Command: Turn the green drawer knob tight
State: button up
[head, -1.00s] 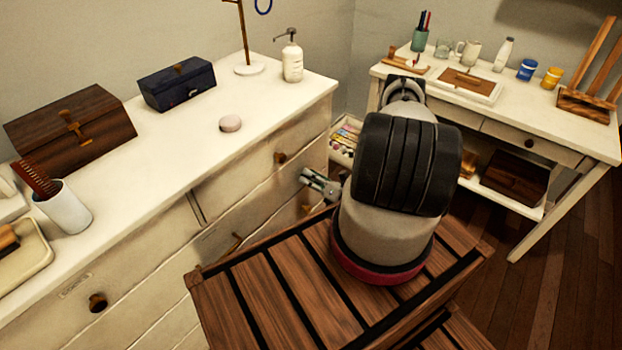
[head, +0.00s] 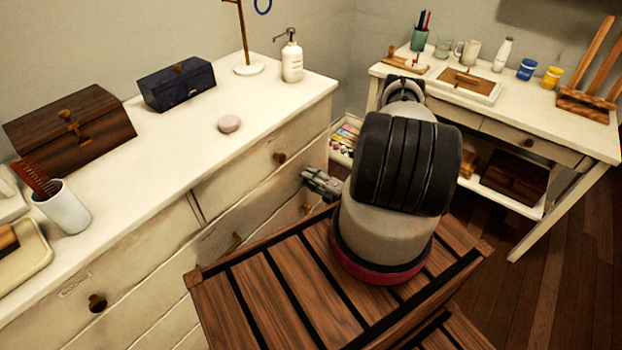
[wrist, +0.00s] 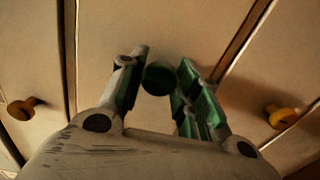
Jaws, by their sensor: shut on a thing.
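The green drawer knob (wrist: 158,78) shows in the wrist view as a dark round knob on a pale drawer front. My gripper (wrist: 161,80) has one finger on each side of the knob and is shut on it. The left finger is edge-on and the right finger shows green pads. In the head view, my gripper (head: 318,183) is at the dresser's drawer fronts, and the knob is hidden there.
Brass knobs stand left (wrist: 22,108) and right (wrist: 284,115) of my gripper in the wrist view. The white dresser (head: 190,140) holds boxes, a round soap (head: 229,124) and a pump bottle (head: 292,58). A white desk (head: 480,110) stands at the right.

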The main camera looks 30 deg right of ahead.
jog(key=shift+m, duration=0.4)
jog(key=o, duration=1)
jog(key=v, duration=1.2)
